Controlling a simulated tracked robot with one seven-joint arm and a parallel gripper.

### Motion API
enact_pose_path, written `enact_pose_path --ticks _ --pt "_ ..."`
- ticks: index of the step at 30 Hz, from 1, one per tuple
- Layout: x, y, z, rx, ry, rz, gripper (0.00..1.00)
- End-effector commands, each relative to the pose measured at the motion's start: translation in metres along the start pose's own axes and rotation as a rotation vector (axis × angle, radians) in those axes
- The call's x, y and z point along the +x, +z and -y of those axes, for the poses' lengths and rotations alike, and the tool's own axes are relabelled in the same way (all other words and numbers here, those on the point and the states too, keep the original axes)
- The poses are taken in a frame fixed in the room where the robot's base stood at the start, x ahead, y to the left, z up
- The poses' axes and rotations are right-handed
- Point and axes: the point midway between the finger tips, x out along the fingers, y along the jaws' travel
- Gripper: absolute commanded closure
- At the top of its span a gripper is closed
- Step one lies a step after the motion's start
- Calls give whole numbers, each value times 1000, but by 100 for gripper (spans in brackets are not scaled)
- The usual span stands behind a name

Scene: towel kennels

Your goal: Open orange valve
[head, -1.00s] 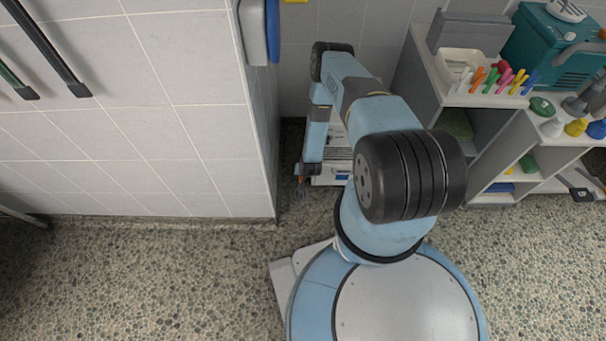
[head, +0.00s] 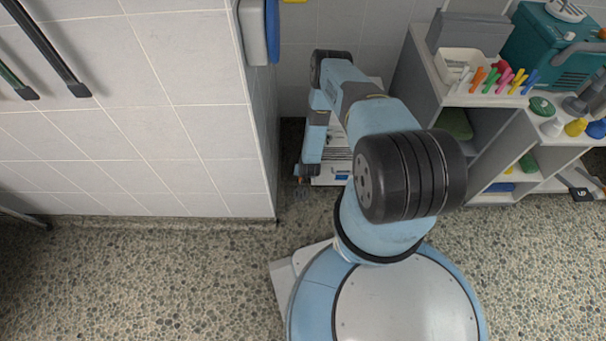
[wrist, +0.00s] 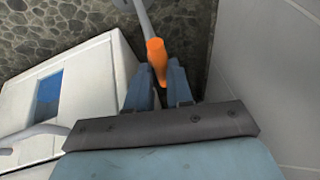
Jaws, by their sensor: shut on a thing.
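The orange valve handle (wrist: 156,60) shows in the wrist view between the fingers of my gripper (wrist: 160,82). My gripper is shut on its lower end. A grey pipe or stem leads up from the orange part towards the top of the wrist view. In the head view my gripper (head: 299,183) is small and low beside the wall corner, and my arm hides much of the area around it. The valve is too small there to make out clearly.
A white unit with a blue panel (wrist: 25,105) stands close left of my gripper in the wrist view. A tiled wall (wrist: 265,80) is close on the right. Shelves (head: 470,98) with small coloured items stand at the right in the head view. The pebbled floor (head: 130,275) is clear at front left.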

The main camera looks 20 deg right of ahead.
Motion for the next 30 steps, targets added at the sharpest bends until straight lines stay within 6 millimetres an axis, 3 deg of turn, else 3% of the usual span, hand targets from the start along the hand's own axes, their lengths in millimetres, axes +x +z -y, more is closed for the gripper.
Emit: enact_pose_path --ticks 21,22,28,30 --pt "0 0 3 -80 -36 17 100" --pt "0 0 3 -80 -36 17 79" --pt "0 0 2 -80 -35 17 60" --pt "0 0 2 -79 -35 17 58"
